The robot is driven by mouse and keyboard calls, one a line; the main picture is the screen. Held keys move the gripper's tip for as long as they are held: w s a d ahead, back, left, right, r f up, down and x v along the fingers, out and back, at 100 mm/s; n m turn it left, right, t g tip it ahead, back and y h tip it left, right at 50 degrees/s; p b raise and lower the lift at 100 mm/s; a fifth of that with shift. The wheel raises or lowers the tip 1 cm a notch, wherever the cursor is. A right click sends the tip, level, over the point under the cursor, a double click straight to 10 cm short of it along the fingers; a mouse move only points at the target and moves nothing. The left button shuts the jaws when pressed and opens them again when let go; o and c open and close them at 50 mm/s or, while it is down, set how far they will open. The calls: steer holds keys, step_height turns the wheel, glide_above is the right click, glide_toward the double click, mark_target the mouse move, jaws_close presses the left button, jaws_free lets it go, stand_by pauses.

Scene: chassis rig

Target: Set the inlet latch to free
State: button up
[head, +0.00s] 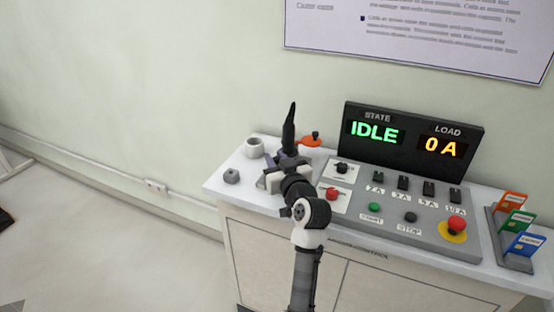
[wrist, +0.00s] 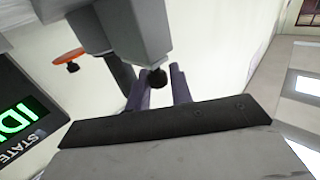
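My gripper (head: 284,160) is over the left part of the console top. In the wrist view its two purple fingers (wrist: 160,82) stand apart with pale background between them. A dark rounded end (wrist: 157,79) of a grey block shows by the fingertips; I cannot tell whether they touch it. A tall black tapered piece (head: 289,128) rises behind my gripper in the head view. No part is readably labelled as the inlet latch. A black knob (head: 342,168) and a red knob (head: 333,194) sit on white plates right of my gripper. My gripper hides what lies beneath it.
The display (head: 405,140) reads IDLE and 0 A. An orange disc with a black knob (head: 311,140) is behind my gripper. A white cup (head: 254,148) and grey piece (head: 231,176) stand left. Several switches, a red stop button (head: 456,225) and coloured cards (head: 517,224) are right.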

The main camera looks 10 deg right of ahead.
steer(key=o, duration=0.3)
steer(key=shift+a, duration=0.2)
steer(key=shift+o, duration=0.2)
steer(key=shift+d, duration=0.1)
steer(key=shift+s+d, duration=0.1)
steer(key=shift+s, duration=0.25)
steer(key=b+v, duration=0.3)
steer(key=v, duration=1)
steer(key=shift+b, duration=0.3)
steer(key=shift+r, duration=0.1)
